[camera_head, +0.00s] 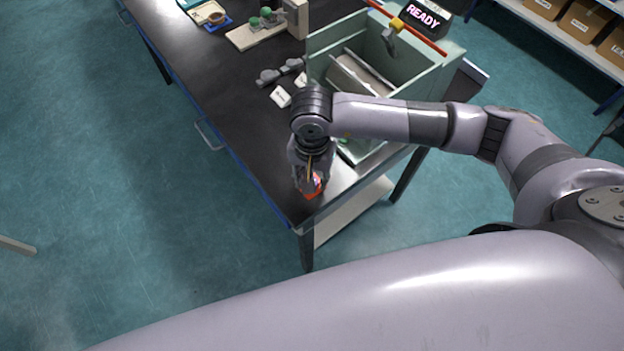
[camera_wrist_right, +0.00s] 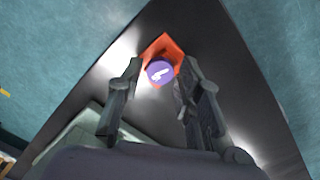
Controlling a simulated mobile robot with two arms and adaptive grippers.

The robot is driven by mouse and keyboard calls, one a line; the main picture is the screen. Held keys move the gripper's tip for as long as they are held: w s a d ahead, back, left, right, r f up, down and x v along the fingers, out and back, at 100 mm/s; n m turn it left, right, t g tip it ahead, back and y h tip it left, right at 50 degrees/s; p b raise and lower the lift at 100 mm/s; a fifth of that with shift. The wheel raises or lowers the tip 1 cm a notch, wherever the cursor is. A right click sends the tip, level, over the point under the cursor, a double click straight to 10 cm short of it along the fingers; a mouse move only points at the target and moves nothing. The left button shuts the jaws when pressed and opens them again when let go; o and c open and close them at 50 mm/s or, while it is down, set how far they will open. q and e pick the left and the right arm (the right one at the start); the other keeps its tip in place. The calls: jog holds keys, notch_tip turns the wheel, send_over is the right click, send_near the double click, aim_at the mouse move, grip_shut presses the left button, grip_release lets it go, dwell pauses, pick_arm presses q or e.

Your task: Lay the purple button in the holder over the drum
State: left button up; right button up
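The purple button (camera_wrist_right: 159,71) is round with a white mark. It rests on or over a small orange-red square (camera_wrist_right: 163,45) near a corner of the dark bench. In the head view the orange-red square (camera_head: 312,193) is partly covered by my right gripper (camera_head: 311,184). In the right wrist view my right gripper (camera_wrist_right: 160,72) has its fingers spread apart, with the button between or just beyond the tips; contact is not clear. My left gripper is not in view. I cannot clearly identify the holder or the drum.
A pale green open-topped machine (camera_head: 440,72) stands on the bench, with a READY display (camera_head: 423,16) and an orange-red bar (camera_head: 412,28). White tags (camera_head: 281,96) and a grey part (camera_head: 268,76) lie beside it. The bench's left stretch (camera_head: 190,75) is clear.

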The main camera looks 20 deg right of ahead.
jog(key=c, duration=0.6)
jog(key=shift+r, duration=0.1)
notch_tip(320, 180, up, 20)
jog(key=b, duration=0.4)
jog(key=d+f+n, duration=0.2)
jog(key=s+d+f+n, duration=0.1)
jog(key=d+f+n, duration=0.1)
jog(key=d+f, duration=0.1)
jog(key=s+d+f+n, duration=0.1)
jog(key=d+f+n, duration=0.1)
jog(key=f+n, duration=0.1)
jog(key=shift+s+d+f, duration=0.1)
jog(key=shift+d+f, duration=0.1)
jog(key=shift+f, duration=0.05)
